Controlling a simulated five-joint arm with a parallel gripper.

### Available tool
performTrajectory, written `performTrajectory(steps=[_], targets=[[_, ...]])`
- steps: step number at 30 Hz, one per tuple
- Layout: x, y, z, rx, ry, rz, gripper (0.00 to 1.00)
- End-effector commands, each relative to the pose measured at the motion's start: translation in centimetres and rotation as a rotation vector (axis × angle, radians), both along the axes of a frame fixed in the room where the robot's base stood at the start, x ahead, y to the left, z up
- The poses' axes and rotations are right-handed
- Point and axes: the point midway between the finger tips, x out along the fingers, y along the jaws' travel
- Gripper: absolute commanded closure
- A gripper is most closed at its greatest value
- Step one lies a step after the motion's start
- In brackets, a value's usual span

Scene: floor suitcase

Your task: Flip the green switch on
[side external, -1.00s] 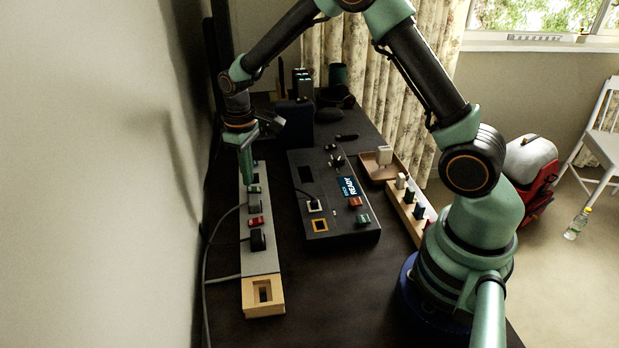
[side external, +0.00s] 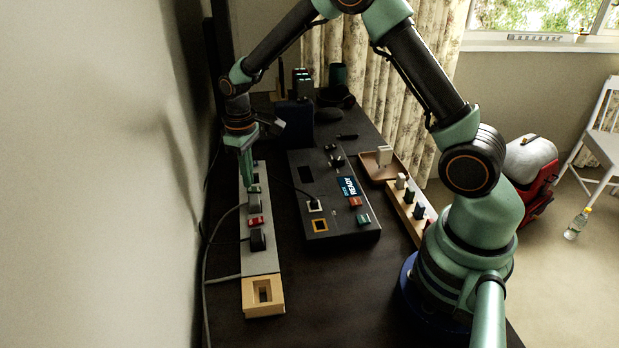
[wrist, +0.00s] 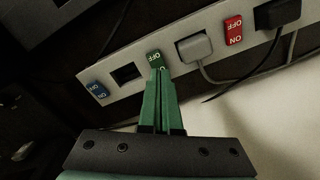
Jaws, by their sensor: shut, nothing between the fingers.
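The green switch (wrist: 154,57) sits on a grey power strip (wrist: 212,36) between an empty socket and a grey plug. Its OFF marking shows in the wrist view; its near end is hidden behind my fingertips. My gripper (wrist: 160,76) is shut and empty, its tips over that near end; I cannot tell whether they touch it. In the side view my gripper (side external: 249,181) points down at the strip (side external: 262,265), and only a sliver of the green switch shows beside the tips.
On the strip are a red switch (wrist: 233,30), a blue switch (wrist: 98,90), a grey plug (wrist: 193,47) and a black plug (side external: 257,240) with cables. A black device panel (side external: 340,222) with a READY screen lies to the right. A wall stands close on the left.

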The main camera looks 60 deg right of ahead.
Motion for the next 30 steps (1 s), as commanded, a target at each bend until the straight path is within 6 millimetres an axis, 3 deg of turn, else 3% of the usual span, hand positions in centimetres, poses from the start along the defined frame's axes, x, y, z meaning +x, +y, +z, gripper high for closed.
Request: performTrajectory(steps=[30], targets=[[0.0, 0.0, -1.3, 0.0, 0.001, 0.0, 1.0]])
